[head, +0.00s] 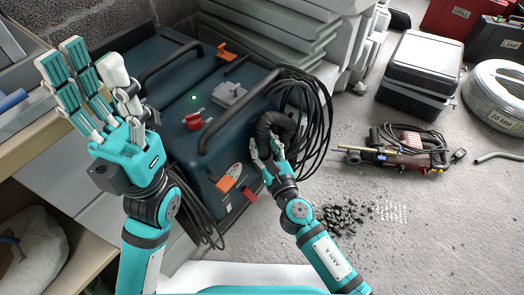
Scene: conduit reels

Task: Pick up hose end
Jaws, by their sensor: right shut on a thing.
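A thick black corrugated hose end (272,124) is at the right front corner of the dark blue machine (180,120). My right gripper (264,148) is shut on the hose end, with its fingers around the lower part. Some of the hose behind my fingers is hidden. My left gripper (95,85) is raised at the left of the machine, fingers spread, open and empty.
Thin black cables (318,120) hang in loops on the machine's right side. Black rubble (345,216) lies on the floor. A wooden shelf (40,145) is at left.

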